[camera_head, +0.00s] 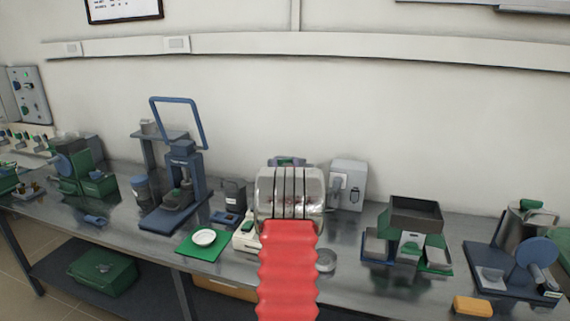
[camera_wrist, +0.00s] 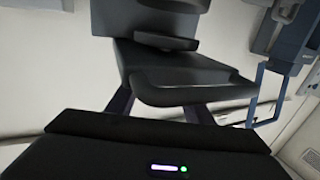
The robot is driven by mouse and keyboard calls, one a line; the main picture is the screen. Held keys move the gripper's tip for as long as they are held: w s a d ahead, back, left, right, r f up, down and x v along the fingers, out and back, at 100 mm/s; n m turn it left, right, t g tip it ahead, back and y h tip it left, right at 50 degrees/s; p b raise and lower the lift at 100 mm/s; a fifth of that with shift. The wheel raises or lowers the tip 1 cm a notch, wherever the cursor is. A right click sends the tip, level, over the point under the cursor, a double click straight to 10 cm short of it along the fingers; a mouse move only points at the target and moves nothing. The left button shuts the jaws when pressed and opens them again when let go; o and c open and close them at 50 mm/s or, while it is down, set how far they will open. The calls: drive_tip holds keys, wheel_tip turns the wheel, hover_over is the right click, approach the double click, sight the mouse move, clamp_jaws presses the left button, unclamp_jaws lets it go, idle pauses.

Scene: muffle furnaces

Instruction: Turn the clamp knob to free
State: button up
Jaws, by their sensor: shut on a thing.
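My gripper (camera_wrist: 178,62) fills the upper middle of the wrist view as dark grey jaws. It is shut on a dark part (camera_wrist: 165,41) that barely stands out from the jaws. I cannot tell from its look whether this is the clamp knob. In the head view my red and silver arm hides the gripper and whatever it holds. A small blue and green piece (camera_head: 287,161) shows just above the silver part of the arm. No clamp knob can be clearly picked out elsewhere.
A blue press with a raised frame (camera_head: 178,123) stands left of my arm, also in the wrist view (camera_wrist: 262,97). A white dish (camera_head: 204,237) lies on a green mat. A grey box (camera_head: 348,185) stands right of the arm. A dark tray (camera_head: 413,214) stands further right.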

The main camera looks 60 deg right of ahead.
drive_tip(key=shift+r+n+t+y, duration=0.1)
drive_tip(key=shift+n+t+y, duration=0.85)
drive_tip(key=shift+t, duration=0.35)
drive_tip(key=o, duration=1.1)
drive_tip(key=shift+s, duration=0.1)
drive_tip(key=shift+c, duration=0.2)
drive_tip(key=v, duration=1.3)
drive_tip(key=shift+s+a, duration=0.2)
drive_tip(key=shift+a, duration=0.1)
